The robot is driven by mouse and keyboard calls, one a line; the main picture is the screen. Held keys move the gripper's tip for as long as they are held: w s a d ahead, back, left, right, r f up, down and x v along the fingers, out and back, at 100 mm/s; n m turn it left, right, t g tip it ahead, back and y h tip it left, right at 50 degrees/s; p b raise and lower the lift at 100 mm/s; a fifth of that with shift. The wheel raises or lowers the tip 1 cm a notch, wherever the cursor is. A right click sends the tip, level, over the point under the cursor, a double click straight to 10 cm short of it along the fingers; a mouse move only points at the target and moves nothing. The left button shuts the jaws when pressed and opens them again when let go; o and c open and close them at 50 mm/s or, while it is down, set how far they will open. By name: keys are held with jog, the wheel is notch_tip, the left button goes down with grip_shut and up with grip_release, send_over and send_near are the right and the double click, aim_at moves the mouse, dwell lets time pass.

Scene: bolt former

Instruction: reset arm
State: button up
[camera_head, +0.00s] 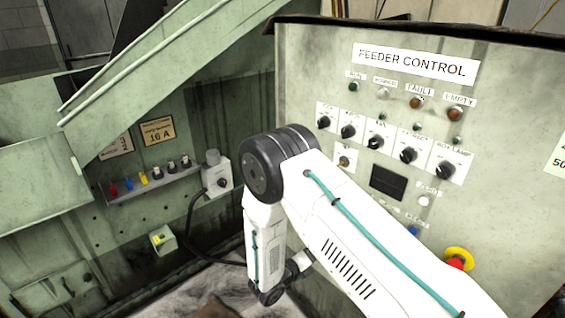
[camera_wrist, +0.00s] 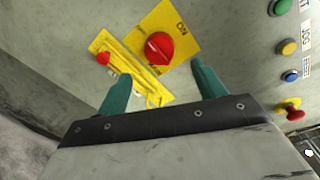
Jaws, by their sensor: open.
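Beyond the fingertips is a red rotary switch (camera_wrist: 159,47) on a yellow plate marked ON. A smaller yellow piece with a red knob (camera_wrist: 103,58) lies beside it to the left. The fingers appear apart from the switch, though the exact gap is hard to tell. In the head view my white arm is bent in front of the panel; the gripper itself is not clearly visible there.
The FEEDER CONTROL panel (camera_head: 480,140) stands at right, with several black knobs and a red emergency button (camera_head: 457,260). At left, a green machine wall carries a shelf (camera_head: 150,186) with coloured items and a grey box (camera_head: 216,176) with a cable. Coloured buttons (camera_wrist: 286,47) line the wrist view's right.

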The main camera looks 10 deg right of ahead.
jog(key=s+d+r+m+g+h, duration=0.2)
jog(key=s+d+m+g, duration=0.25)
jog(key=s+m, duration=0.2)
jog(key=s+d+r+m+g+y, duration=0.1)
jog(key=s+r+m+y, duration=0.4)
jog(key=s+r+m, duration=0.4)
jog(key=s+d+r+m+g+y, duration=0.1)
jog(key=s+d+r+m+y, duration=0.1)
jog(key=s+r+m+y, duration=0.3)
jog(key=s+d+r+m+g+y, duration=0.1)
jog(key=s+r+m+y, duration=0.4)
jog(key=s+r+m, duration=0.8)
jog(key=shift+d+r+m+g+y, duration=0.45)
jog(key=shift+r+m, duration=1.7)
jog(key=shift+r, duration=2.95)
jog(key=shift+a, duration=0.15)
